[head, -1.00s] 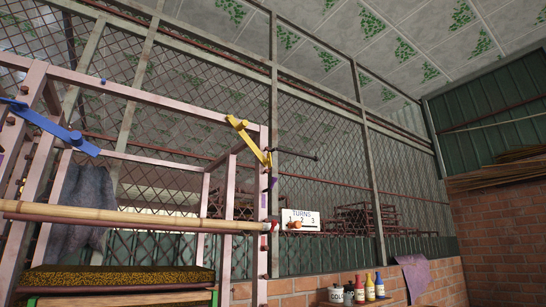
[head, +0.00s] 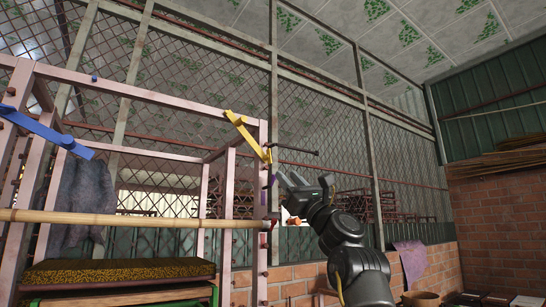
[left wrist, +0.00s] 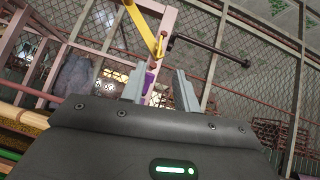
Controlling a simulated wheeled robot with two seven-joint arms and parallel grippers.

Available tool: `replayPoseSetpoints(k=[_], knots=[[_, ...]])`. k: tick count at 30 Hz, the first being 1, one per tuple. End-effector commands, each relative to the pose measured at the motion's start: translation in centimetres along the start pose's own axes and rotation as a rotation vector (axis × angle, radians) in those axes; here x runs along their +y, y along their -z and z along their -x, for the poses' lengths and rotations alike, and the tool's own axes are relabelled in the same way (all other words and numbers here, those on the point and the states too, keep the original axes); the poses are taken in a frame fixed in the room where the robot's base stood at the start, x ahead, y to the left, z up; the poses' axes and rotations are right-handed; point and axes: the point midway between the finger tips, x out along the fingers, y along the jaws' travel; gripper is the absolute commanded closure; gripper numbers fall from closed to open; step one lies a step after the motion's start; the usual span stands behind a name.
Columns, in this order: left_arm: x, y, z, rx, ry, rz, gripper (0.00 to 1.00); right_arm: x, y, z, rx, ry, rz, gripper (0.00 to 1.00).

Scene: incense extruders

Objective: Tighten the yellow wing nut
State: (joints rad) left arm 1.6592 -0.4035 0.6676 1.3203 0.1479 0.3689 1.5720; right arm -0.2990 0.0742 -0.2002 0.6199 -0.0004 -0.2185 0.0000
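The yellow wing nut (head: 246,134) is a long bar on the right post of the pink frame, slanting from upper left to lower right. It also shows at the top of the left wrist view (left wrist: 144,28), beyond my fingers. My left gripper (head: 289,180) is just below and right of its lower end in the head view, apart from it. In the left wrist view the two grey fingers (left wrist: 160,82) are spread, with nothing gripped between them. My right gripper is in neither current view.
A dark rod (head: 296,150) sticks out rightward near the wing nut, above my left gripper. A blue wing bar (head: 45,132) is on the frame's left side. A bamboo pole (head: 130,218) crosses the pink frame (head: 120,86). A purple piece (left wrist: 149,82) shows behind the fingers.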

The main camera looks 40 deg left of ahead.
Motion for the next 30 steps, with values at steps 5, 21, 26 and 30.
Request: replayPoseSetpoints(k=[5, 21, 26, 30], knots=[[-0.1, -0.7, -4.0, 0.003, -0.002, 0.0, 0.69, 0.6, 0.2, 3.6, -0.002, -0.006, 0.002, 0.6], [0.0, -0.1, -9.4, -0.001, 0.001, -0.003, 0.69, 0.8, 0.5, 8.1, -0.005, -0.009, 0.003, 0.6], [0.0, -0.1, -9.4, -0.001, 0.001, -0.003, 0.69, 0.7, 0.5, 8.0, -0.005, -0.007, 0.002, 0.6], [0.0, -0.1, -9.4, -0.001, 0.001, -0.002, 0.7, 0.4, 0.6, 8.0, -0.004, -0.004, 0.001, 0.6]])
